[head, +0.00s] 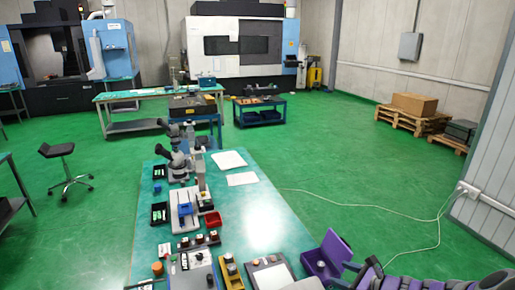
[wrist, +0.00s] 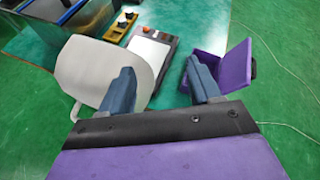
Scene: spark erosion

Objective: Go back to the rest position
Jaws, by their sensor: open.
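My gripper (wrist: 160,84) is open in the wrist view, with its two blue-grey fingers spread apart and nothing between them. It is over the near end of the green-topped workbench (head: 262,222). A purple open box with a raised lid (wrist: 222,66) lies beyond the right finger; it also shows in the head view (head: 322,262) at the bench's near right. A pale grey rounded thing (wrist: 105,62) is below and behind the left finger; I cannot tell what it is. In the head view my purple arm enters at the bottom right, and the fingers are not clear there.
Microscopes (head: 178,162), a red bin (head: 211,219), a yellow holder (head: 231,274) and a dark-framed white plate (head: 272,274) stand on the bench. A white cable (head: 400,216) crosses the floor at right. A stool (head: 62,165) stands at left. The green floor at right is mostly free.

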